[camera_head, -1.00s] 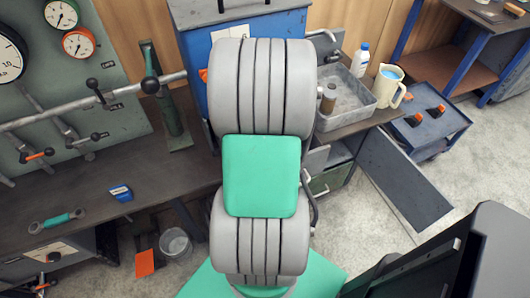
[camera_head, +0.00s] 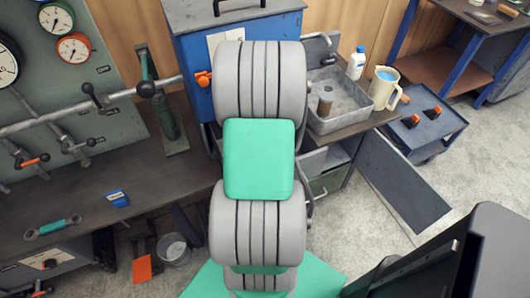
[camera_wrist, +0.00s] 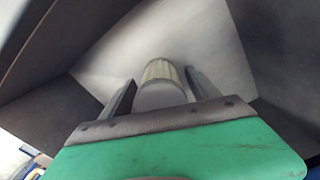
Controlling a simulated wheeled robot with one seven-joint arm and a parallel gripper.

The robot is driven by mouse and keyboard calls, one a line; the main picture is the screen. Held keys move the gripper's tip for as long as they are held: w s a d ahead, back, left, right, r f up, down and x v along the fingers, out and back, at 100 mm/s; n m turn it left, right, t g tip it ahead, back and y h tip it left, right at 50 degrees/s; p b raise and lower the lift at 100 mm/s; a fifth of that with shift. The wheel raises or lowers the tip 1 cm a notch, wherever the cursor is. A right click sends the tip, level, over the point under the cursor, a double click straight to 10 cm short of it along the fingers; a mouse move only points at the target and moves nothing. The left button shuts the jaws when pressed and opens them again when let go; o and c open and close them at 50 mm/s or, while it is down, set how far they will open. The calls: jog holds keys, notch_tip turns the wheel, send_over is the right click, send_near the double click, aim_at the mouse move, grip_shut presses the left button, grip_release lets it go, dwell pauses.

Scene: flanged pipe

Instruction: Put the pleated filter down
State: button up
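In the wrist view the pleated filter (camera_wrist: 163,72), a pale cylinder with yellowish pleats and a plain grey near end, lies between the two dark fingers of my gripper (camera_wrist: 161,84). It reaches out past the fingertips. Narrow gaps seem to show beside its near end, but I cannot tell whether the fingers touch it farther out. A pale grey surface lies behind the filter, with dark walls on both sides; contact with that surface is unclear. In the head view my own arm hides the gripper and the filter.
A blue cabinet (camera_head: 193,75) stands behind my arm. To its right, a grey tray (camera_head: 350,122) holds a small brown cylinder (camera_head: 325,100), beside a jug (camera_head: 383,88) and a white bottle (camera_head: 357,62). A gauge panel (camera_head: 110,105) with pipes and levers is at left. An open cabinet door (camera_head: 400,180) juts out at right.

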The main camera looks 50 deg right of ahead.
jog(key=shift+r, duration=0.1)
notch_tip(320, 180, up, 12)
jog(key=shift+p, duration=0.3)
jog(key=shift+a+r, duration=0.1)
jog(key=w+a+r+n, duration=0.1)
jog(key=w+a, duration=0.1)
jog(key=a, duration=0.2)
jog(key=w+a+n, duration=0.1)
jog(key=w+a, duration=0.1)
jog(key=a, duration=0.2)
jog(key=w+a+r+n, duration=0.1)
jog(key=w+a+n, duration=0.1)
jog(key=a, duration=0.2)
jog(key=shift+w+r+t+h, duration=0.3)
jog(key=shift+w+t, duration=0.1)
jog(key=s+a+n+t, duration=0.1)
jog(key=a+n, duration=0.5)
jog(key=a, duration=1.4)
jog(key=shift+s+r+n+t, duration=0.15)
jog(key=shift+r+n+t, duration=0.15)
jog(key=shift+r+n, duration=0.15)
